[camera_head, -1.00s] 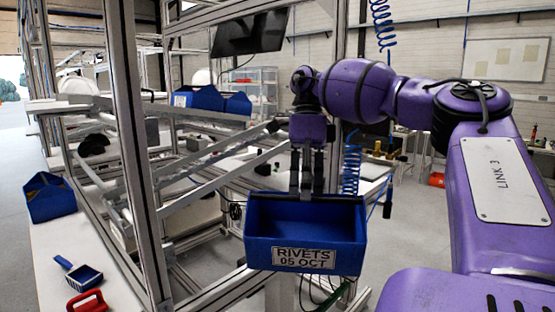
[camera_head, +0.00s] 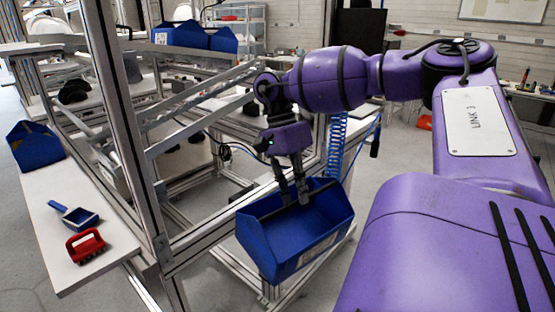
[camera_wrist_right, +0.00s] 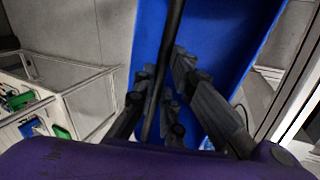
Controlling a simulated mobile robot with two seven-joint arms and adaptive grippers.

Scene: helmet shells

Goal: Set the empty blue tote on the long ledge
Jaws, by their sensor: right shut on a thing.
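The empty blue tote (camera_head: 264,246) hangs tilted in the middle of the head view, with its open top up and its label turned to the right. My right gripper (camera_head: 294,196) is shut on the tote's bar and holds it in the air beside the metal frame. In the right wrist view, the gripper fingers (camera_wrist_right: 172,88) close around a dark bar, with the blue tote (camera_wrist_right: 220,35) behind. A long white ledge (camera_head: 50,242) runs along the left, outside the frame posts. I take this as the task's ledge. My left gripper is not in view.
A metal upright (camera_head: 122,130) stands between the held tote and the ledge. More blue bins (camera_head: 182,36) sit on a rack behind.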

